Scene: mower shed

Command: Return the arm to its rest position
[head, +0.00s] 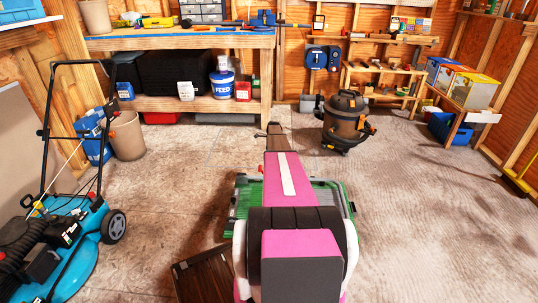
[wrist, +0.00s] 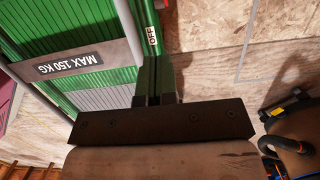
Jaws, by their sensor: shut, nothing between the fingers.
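My arm reaches forward over the floor in the head view, and its magenta and black links cover the middle of the picture. My gripper (head: 274,128) is at the far end of the arm, small in this view. In the wrist view my gripper (wrist: 154,82) shows its dark fingers together, with nothing seen between them. It is above a green ribbed platform (wrist: 25,28) with a grey edge and a "MAX 150 KG" label. In the head view the green platform (head: 240,205) lies under my arm, which hides much of it.
A blue lawn mower (head: 88,255) stands at left. A workbench (head: 180,42) spans the back left. A brown shop vacuum (head: 345,122) stands at back right. A dark slatted crate (head: 200,278) is at the lower left of my arm. The floor at right is clear.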

